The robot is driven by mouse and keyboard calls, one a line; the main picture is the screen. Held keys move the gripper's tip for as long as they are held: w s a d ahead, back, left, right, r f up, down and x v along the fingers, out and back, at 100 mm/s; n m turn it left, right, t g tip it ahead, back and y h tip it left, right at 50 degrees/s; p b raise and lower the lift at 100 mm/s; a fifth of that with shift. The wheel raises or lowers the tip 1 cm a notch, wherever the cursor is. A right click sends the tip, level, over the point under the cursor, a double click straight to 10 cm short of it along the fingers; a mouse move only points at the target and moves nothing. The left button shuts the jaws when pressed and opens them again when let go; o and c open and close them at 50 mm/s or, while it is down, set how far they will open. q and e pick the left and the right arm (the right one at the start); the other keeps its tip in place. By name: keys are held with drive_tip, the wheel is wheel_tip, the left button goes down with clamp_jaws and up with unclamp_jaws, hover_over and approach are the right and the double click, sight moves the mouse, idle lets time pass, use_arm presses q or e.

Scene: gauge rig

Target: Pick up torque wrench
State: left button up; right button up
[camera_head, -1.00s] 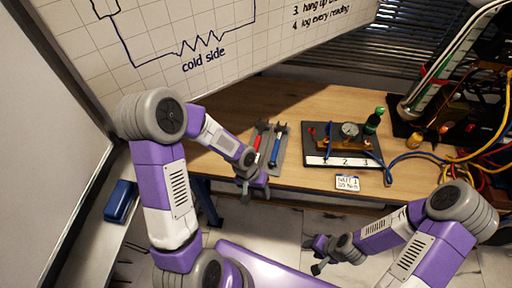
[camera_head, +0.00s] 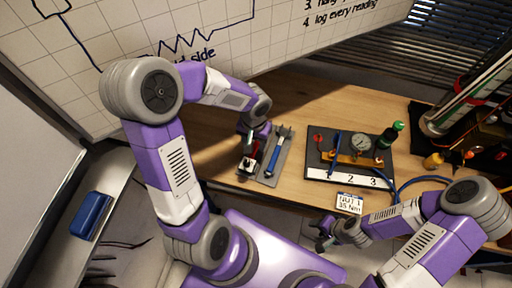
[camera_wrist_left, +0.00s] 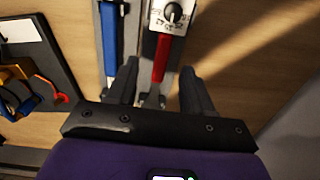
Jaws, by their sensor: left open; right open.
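A red-handled tool with a white numbered dial, seemingly the torque wrench (camera_wrist_left: 160,58), lies on a grey tray (camera_head: 283,160). In the head view my left gripper and arm partly cover it. A blue-handled tool (camera_head: 272,160) lies beside it on the tray and also shows in the left wrist view (camera_wrist_left: 109,40). My left gripper (camera_wrist_left: 158,72) is open and empty, its fingers on either side of the red handle. I cannot tell the remaining height. My right gripper (camera_head: 323,238) is open and empty, off the table's front edge.
A card reading "NUT 1 35 Nm" (camera_head: 349,203) is at the table's front edge. Cables lie at the right.

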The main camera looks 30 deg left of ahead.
sight(257, 144)
use_arm(q)
drive_tip(key=f, duration=0.2)
drive_tip(key=f+b, duration=0.1)
drive_tip(key=f, duration=0.2)
drive_tip(key=shift+s+a+f, duration=0.1)
drive_tip(key=shift+a+f, duration=0.1)
drive_tip(key=shift+f, duration=0.05)
clamp_jaws()
